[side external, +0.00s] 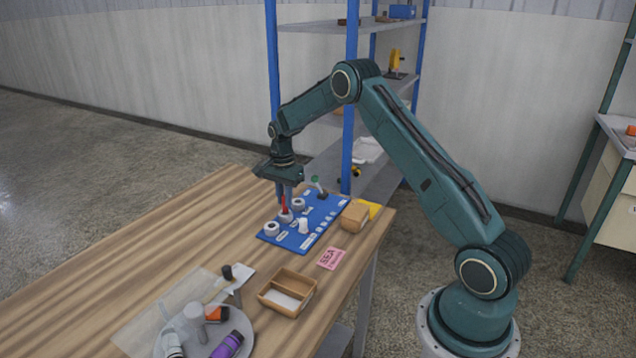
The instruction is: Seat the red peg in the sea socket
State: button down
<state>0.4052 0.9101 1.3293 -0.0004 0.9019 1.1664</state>
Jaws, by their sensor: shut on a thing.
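The blue board (292,241) lies on the wooden table and carries several grey ring-shaped sockets. My gripper (284,201) points down over the board, shut on the red peg (284,207). The peg is upright, with its lower end at the middle grey socket (286,217). I cannot tell whether it is inside that socket or just above it. A front-left socket (271,229) and a rear socket (298,203) stand on either side. The white labels on the board are too small to read, so I cannot tell which socket is sea.
A pink SEA card (329,259), a divided wooden tray (287,292), a tan block (355,215) and a round plate with several items (179,345) are nearby. The left tabletop is clear.

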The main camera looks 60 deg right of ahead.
jog(key=shift+f, duration=1.15)
jog(key=shift+f, duration=0.15)
jog(key=c, duration=1.4)
grip_release()
notch_tip(320, 180, up, 12)
jog(key=shift+f, duration=0.1)
jog(key=shift+r, duration=0.3)
jog(key=shift+r, duration=0.1)
